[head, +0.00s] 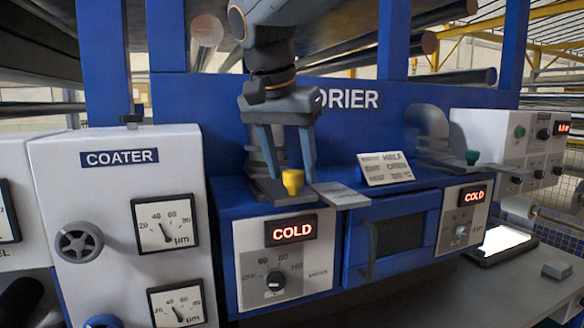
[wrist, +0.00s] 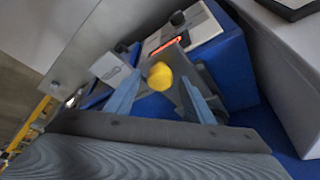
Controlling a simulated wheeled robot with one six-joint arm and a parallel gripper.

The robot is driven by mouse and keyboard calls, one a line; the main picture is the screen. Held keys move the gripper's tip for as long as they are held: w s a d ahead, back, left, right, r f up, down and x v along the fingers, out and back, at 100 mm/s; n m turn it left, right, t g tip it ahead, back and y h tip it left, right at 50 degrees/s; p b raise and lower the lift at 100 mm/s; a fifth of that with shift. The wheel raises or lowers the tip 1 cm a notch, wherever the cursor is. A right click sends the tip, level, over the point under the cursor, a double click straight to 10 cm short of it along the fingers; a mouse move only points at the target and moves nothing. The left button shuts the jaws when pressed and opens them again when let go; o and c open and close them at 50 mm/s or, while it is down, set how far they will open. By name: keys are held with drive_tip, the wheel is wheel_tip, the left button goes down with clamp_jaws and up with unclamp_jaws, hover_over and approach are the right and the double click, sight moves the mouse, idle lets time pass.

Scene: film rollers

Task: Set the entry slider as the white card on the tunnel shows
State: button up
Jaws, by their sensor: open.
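The entry slider's yellow knob (head: 292,181) stands on a grey track on top of the dryer's left end. It also shows in the wrist view (wrist: 160,76). My gripper (head: 294,176) is open and points down, with one finger on each side of the knob. I cannot tell whether either finger touches it. A white card (head: 385,168) stands tilted on the tunnel top, right of the knob; it appears to read "HALF OPEN". A flat grey plate (head: 341,195) lies between knob and card.
A dark green knob (head: 472,157) stands at the tunnel's right end. Two red displays read COLD, one above a dial (head: 276,281). The COATER panel (head: 120,220) with gauges is at left. A lit tablet (head: 504,243) lies at lower right. Rollers and blue posts stand behind.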

drive_tip(key=b+v, duration=0.1)
drive_tip(key=v, duration=0.6)
drive_tip(key=shift+s+r, duration=0.15)
drive_tip(key=shift+r, duration=0.1)
